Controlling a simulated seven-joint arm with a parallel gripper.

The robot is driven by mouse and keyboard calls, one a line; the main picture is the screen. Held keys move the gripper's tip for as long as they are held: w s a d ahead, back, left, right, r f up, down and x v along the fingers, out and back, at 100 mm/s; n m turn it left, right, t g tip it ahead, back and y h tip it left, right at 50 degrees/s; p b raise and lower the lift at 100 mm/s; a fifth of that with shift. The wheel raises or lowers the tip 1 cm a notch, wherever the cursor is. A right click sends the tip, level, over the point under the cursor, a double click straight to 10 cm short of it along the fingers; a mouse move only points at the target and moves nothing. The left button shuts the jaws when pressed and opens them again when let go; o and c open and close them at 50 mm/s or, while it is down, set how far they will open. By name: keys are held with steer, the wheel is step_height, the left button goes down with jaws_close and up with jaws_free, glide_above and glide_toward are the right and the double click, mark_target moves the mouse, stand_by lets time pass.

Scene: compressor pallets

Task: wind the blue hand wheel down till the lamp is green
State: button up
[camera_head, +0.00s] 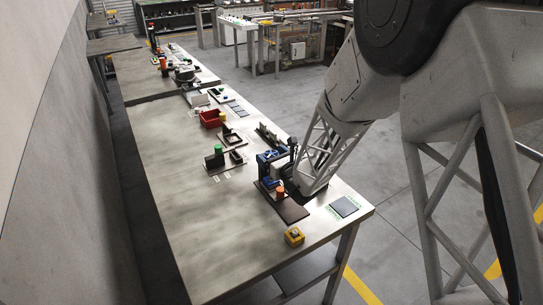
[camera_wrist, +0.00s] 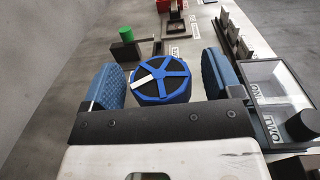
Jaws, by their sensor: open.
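The blue hand wheel (camera_wrist: 181,84) shows in the wrist view as a blue rim and spokes over a dark face, with one white mark at its left. My gripper (camera_wrist: 163,80) is open, with one blue ribbed finger pad on each side of the wheel. A narrow gap shows on each side, so the pads do not appear to touch the rim; the depth is hard to judge. In the head view, the blue fixture (camera_head: 268,163) stands near the table's right edge against my arm, and the wheel cannot be made out there. I cannot identify the lamp for certain.
A clear-topped box labelled ONE and TWO (camera_wrist: 275,85), with a black knob (camera_wrist: 302,125), is close to my right pad. A green cylinder (camera_wrist: 126,35) stands beyond the wheel. An orange cylinder (camera_head: 280,193) and yellow box (camera_head: 294,237) are nearby. The table's left side (camera_head: 190,215) is clear.

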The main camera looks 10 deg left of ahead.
steer(key=v, duration=0.7)
steer(key=shift+s+d, duration=0.2)
steer(key=shift+d, duration=0.05)
stand_by(0.5)
steer(key=s+d+r+n+g, duration=0.3)
steer(key=s+r+n+g, duration=0.2)
steer(key=s+r+n, duration=0.25)
steer(key=s+d+r+n+g, duration=0.3)
steer(key=s+r+n+g, duration=0.3)
steer(key=s, duration=0.3)
steer(key=s+d+r+n+h, duration=0.2)
steer(key=s+d+n+h, duration=0.4)
steer(key=s+d, duration=0.3)
steer(key=s+d+r+n+t+h, duration=0.1)
steer(key=s+d+r+n+h, duration=0.2)
steer(key=d, duration=1.4)
steer(key=s+n+h, duration=0.3)
steer(key=s+h, duration=0.1)
steer(key=s, duration=0.3)
steer(key=shift+s+n+t+h, duration=0.25)
steer(key=shift+n+t+h, duration=0.05)
steer(key=shift+n, duration=0.05)
steer(key=shift+w, duration=0.1)
